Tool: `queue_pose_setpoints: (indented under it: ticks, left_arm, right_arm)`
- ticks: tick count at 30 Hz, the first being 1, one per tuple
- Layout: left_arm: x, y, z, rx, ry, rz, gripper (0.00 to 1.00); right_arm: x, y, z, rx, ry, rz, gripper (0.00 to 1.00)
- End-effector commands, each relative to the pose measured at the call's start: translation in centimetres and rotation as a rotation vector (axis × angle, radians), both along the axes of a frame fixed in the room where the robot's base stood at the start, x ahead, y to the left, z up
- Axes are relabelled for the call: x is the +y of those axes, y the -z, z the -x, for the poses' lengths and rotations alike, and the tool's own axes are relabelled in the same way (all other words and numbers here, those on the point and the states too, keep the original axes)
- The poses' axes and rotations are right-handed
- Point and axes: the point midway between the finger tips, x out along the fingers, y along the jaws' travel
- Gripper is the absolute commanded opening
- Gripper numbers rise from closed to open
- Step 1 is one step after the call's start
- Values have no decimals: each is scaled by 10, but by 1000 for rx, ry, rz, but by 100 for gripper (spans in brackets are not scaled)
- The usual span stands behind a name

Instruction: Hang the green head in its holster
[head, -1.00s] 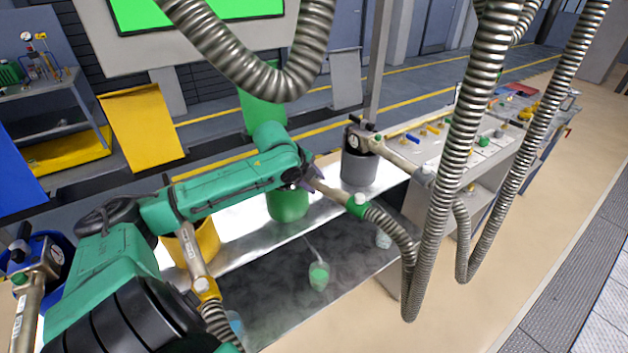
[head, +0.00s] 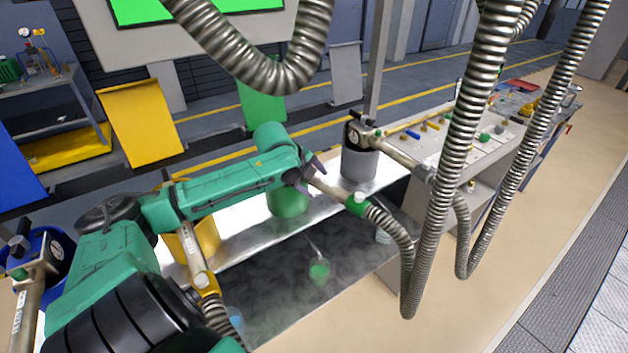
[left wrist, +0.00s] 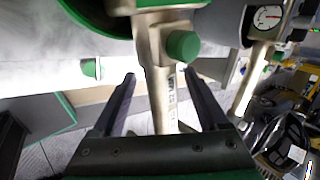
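The green head (head: 333,191) is a pale metal pipe with a green collar, joined to a ribbed hose on its right. Its front end is hidden behind my left gripper (head: 313,172), beside the top of the green holster (head: 289,200). In the left wrist view, the two dark fingers of my left gripper (left wrist: 160,80) stand on either side of the head's pale pipe (left wrist: 162,95), with gaps visible on both sides. A green knob (left wrist: 183,45) shows on the head. The holster's green rim (left wrist: 95,22) lies just beyond. I cannot tell how deep the head sits. My right gripper is not in view.
A grey holster (head: 360,166) with its own head stands to the right, and a yellow holster (head: 203,240) to the left. Thick ribbed hoses (head: 470,110) hang at the right. A dark wet trough (head: 290,265) lies in front.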

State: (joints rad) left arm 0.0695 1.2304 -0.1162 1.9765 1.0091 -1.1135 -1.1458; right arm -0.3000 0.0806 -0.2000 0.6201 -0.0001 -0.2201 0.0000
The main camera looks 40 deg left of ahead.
Motion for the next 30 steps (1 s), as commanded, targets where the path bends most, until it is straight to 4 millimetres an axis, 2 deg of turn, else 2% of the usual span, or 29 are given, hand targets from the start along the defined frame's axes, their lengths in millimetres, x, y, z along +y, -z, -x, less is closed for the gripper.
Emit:
queue_pose_setpoints:
  ticks: [8,14,20,27,30]
  left_arm:
    - [0,2,2,7,-1,3,76]
    - [2,-12,12,6,-4,1,76]
    - [0,-40,29,1,1,4,76]
    - [3,-94,64,-6,0,2,76]
    - [4,-111,75,-4,-1,1,76]
  right_arm:
    - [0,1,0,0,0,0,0]
    - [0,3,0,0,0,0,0]
    - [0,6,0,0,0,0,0]
    - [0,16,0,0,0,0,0]
    - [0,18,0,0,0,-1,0]
